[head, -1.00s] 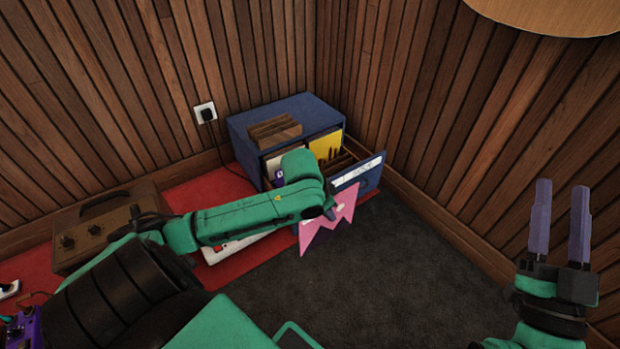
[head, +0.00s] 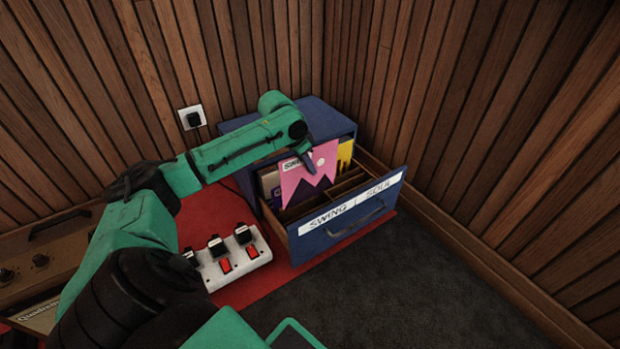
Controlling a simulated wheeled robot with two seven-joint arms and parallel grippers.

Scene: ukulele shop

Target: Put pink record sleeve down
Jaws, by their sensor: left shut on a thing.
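The pink record sleeve (head: 296,184) has a zigzag lower edge and a white label near its top. It hangs upright over the open drawer (head: 345,224) of the blue cabinet (head: 318,118). My left gripper (head: 309,162) is shut on the sleeve near its top, with the arm hiding part of the view. The drawer front carries the labels SWING and SOUL, and wooden dividers show inside. I cannot tell whether the sleeve's lower points are inside the drawer or just above it. My right gripper is out of the picture.
A yellow sleeve (head: 345,154) stands in the drawer behind the pink one. A white power strip (head: 236,258) with red switches lies on the red mat (head: 262,288) left of the drawer. A brown amplifier (head: 45,252) is far left. Dark carpet (head: 400,285) in front is clear.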

